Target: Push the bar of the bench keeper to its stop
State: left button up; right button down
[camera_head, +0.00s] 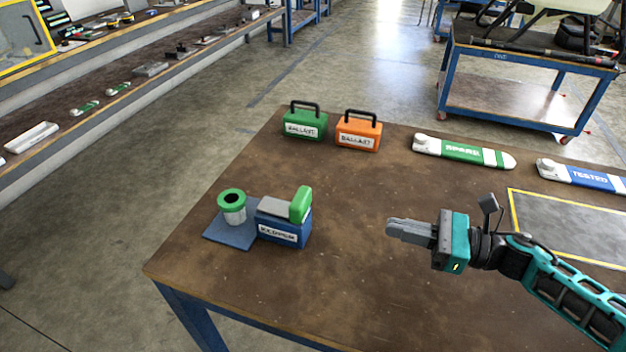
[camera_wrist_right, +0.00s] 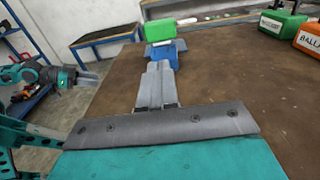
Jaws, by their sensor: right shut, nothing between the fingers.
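The bench keeper (camera_head: 283,226) is a blue block with a white label and a grey top, near the table's left side. Its upright green bar (camera_head: 301,205) stands at the block's right end. In the right wrist view the green bar (camera_wrist_right: 160,29) is ahead, beyond the fingertips, with the blue keeper (camera_wrist_right: 166,53) partly hidden behind my fingers. My right gripper (camera_head: 391,227) is shut and empty, over the table to the right of the bar, with a clear gap between them. My left gripper (camera_wrist_right: 88,77) shows only in the right wrist view, at the left; its finger state is unclear.
A green-rimmed cup (camera_head: 232,207) stands left of the keeper on a blue plate (camera_head: 230,236). Green (camera_head: 305,124) and orange (camera_head: 358,133) ballast boxes stand at the back. Spare (camera_head: 462,151) and tested (camera_head: 585,176) arms lie at the right. The table between gripper and bar is clear.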

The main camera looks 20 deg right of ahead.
jog(key=shift+w, duration=0.35)
jog(key=shift+w+a, duration=0.2)
jog(key=shift+a, duration=0.05)
jog(key=p, duration=0.2)
send_near(308, 204)
jog(key=x, duration=0.5)
jog(key=shift+a+r, duration=0.15)
jog(key=shift+a, duration=0.05)
jog(key=shift+x, duration=0.75)
